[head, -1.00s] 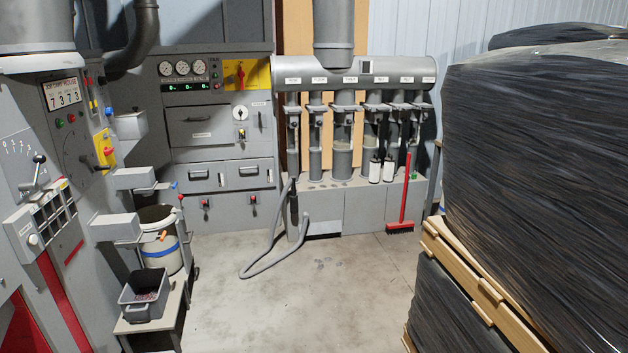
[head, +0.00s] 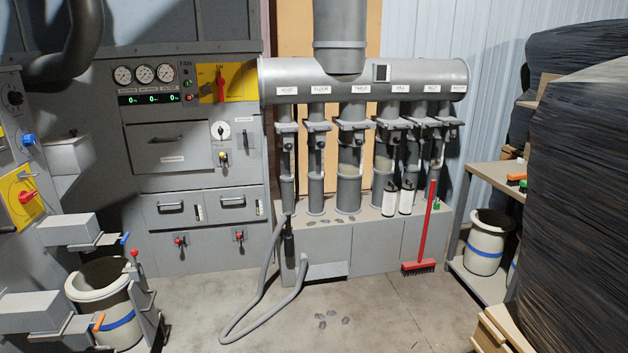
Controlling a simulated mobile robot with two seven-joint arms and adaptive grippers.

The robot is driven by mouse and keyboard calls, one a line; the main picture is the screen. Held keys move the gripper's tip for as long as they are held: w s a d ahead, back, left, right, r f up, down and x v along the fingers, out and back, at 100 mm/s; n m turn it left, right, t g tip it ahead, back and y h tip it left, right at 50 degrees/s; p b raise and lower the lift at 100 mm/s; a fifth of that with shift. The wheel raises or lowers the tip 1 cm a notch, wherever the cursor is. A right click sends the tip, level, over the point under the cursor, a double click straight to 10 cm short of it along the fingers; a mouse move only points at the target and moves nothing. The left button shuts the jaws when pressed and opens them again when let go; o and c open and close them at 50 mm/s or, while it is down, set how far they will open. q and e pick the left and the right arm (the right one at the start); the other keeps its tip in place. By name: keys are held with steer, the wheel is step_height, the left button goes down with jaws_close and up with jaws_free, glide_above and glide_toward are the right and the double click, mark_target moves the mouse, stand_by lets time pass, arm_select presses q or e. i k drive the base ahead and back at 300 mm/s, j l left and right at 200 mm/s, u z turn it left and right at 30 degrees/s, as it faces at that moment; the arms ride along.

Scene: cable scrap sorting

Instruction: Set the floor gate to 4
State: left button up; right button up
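The grey duct header (head: 375,75) runs across the back wall with several labelled branch pipes below it. The second label from the left (head: 320,89) appears to read FLOOR. Under it is the floor branch pipe (head: 316,175) with its gate (head: 317,126), a grey collar with a small dark handle. The gate's scale and setting are too small to read. Similar gates sit on the neighbouring pipes, such as the table gate (head: 352,125). Neither of my grippers is in view.
A grey hose (head: 240,325) loops on the floor before the pipe base (head: 375,245). A red broom (head: 426,225) leans at its right. Wrapped pallet stacks (head: 575,200) stand at right. Grey machines and a bucket (head: 105,285) stand at left.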

mark_target(320, 127)
steer(key=i, duration=3.4)
